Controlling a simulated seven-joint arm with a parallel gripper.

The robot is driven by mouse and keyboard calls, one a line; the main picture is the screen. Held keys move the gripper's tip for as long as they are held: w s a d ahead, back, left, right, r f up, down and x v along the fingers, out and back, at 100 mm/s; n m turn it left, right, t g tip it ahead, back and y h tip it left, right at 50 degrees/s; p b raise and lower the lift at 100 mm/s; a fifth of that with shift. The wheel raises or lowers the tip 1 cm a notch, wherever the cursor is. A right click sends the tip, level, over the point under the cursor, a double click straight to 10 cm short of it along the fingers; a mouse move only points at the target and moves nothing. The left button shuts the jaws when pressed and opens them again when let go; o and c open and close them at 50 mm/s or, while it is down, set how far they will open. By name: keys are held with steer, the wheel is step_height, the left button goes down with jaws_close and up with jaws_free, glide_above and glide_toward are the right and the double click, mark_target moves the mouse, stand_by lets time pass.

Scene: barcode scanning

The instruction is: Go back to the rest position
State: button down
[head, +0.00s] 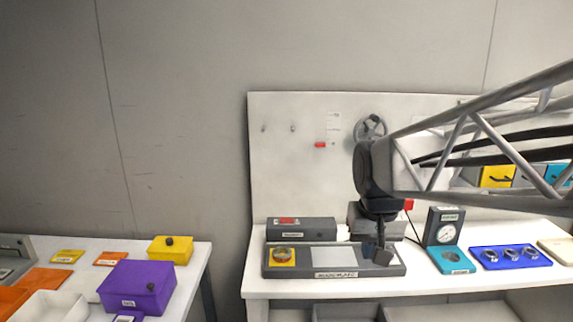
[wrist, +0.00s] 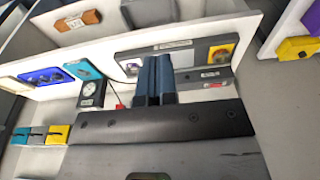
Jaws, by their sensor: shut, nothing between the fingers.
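My gripper (head: 379,256) is at the end of my arm, which reaches in from the right in the head view. It hangs over the right part of the dark grey scanning station (head: 300,272) on the white table. In the wrist view my gripper (wrist: 154,78) shows its two dark fingers side by side, shut, with nothing seen between them. I cannot tell the exact gap between the fingertips and the station. The station carries a yellow square with a round metal part (head: 283,254) at its left and a pale plate (head: 339,255) in the middle.
A gauge on a teal base (head: 447,240) and a blue tray (head: 510,257) with three round metal parts stand right of the station. A white pegboard (head: 300,170) rises behind. A second table at left holds a purple box (head: 137,287) and a yellow box (head: 170,250).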

steer(key=s+d+f, duration=0.1)
steer(key=s+f, duration=0.1)
steer(key=s, duration=0.6)
steer(key=s+d+f, duration=0.1)
steer(key=s+f, duration=0.2)
steer(key=s, duration=0.5)
steer(key=shift+d+f+t, duration=0.2)
steer(key=shift+d+t, duration=0.1)
steer(key=shift+t, duration=0.1)
